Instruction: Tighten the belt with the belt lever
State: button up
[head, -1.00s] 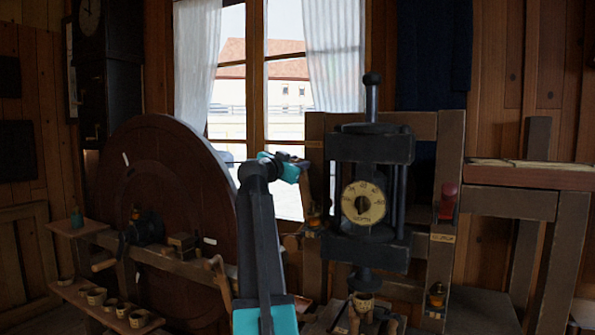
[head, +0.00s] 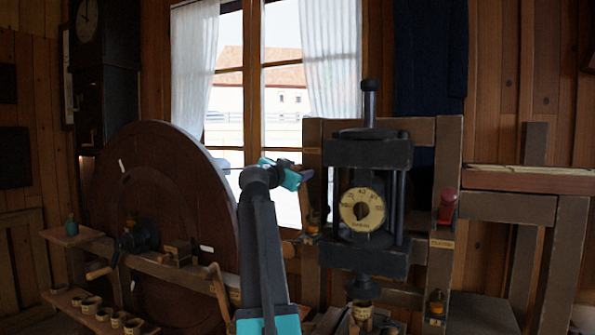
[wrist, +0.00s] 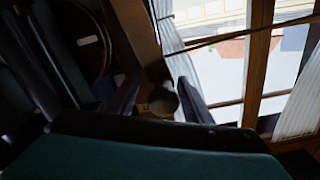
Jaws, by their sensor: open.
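A wooden lever handle (head: 217,290) stands upright at the lower right of the big brown wheel (head: 165,190) in the head view. I cannot tell for sure that it is the belt lever. No belt is clearly visible. My gripper (head: 303,175) is raised in front of the window, above and right of that handle and apart from it. In the wrist view the two dark fingers (wrist: 157,98) stand apart, with a small round brownish thing, which I cannot identify, visible between them. My arm hides part of the bench behind it.
A dark press with a round dial (head: 362,210) stands right of my arm. A red handle (head: 447,205) is on its right post. A crank (head: 100,272) and small cups (head: 105,313) are at lower left. A wooden beam (head: 530,177) runs at the right.

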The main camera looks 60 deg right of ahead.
jog(key=shift+a, duration=0.4)
jog(key=s+a+b, duration=0.2)
jog(key=a, duration=1)
jog(key=shift+a, duration=0.4)
